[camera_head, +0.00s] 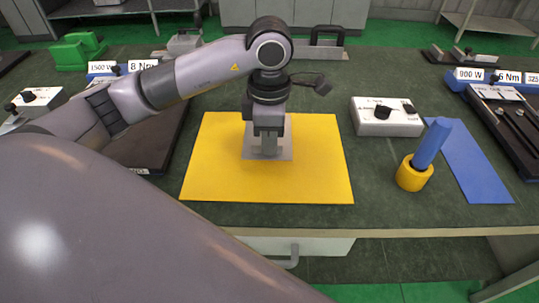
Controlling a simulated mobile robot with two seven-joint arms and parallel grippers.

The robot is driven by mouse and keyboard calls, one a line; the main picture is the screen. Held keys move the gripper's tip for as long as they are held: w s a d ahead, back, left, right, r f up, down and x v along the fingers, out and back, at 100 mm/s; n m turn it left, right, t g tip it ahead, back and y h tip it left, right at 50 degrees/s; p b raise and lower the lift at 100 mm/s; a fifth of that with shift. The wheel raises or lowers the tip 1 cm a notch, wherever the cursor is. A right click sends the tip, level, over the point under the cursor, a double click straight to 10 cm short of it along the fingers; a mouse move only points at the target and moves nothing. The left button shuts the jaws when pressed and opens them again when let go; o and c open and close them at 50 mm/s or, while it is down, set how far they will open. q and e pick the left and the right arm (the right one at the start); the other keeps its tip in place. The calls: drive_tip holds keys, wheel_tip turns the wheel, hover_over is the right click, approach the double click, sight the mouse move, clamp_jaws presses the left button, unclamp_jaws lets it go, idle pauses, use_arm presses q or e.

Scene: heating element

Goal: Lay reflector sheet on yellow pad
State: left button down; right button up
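The yellow pad (318,180) lies flat on the dark green bench top, near its front edge. A small light-grey square sheet, which looks like the reflector sheet (284,150), shows over the middle of the pad. My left gripper (267,152) points down at the sheet's middle and hides part of it. I cannot tell whether the sheet rests on the pad or is just above it. Whether the fingers are closed on it is also unclear. My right gripper is not in view.
A blue rod (432,143) stands tilted in a yellow ring holder (414,174). Beside it lies a blue mat (470,165). A white control box (387,117) is right of the pad. Dark fixtures with labels flank both sides. A green block (78,52) stands back left.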

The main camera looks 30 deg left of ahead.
sight(269, 169)
use_arm(q)
wheel_tip(269, 169, down, 4)
drive_tip(key=shift+f, duration=0.25)
drive_tip(key=shift+f, duration=0.2)
drive_tip(key=c, duration=1.3)
unclamp_jaws()
drive_tip(key=shift+r, duration=0.1)
drive_tip(key=shift+c, duration=0.2)
drive_tip(key=shift+r, duration=0.1)
drive_tip(key=shift+r, duration=0.2)
wheel_tip(269, 169, up, 12)
drive_tip(key=shift+f, duration=0.1)
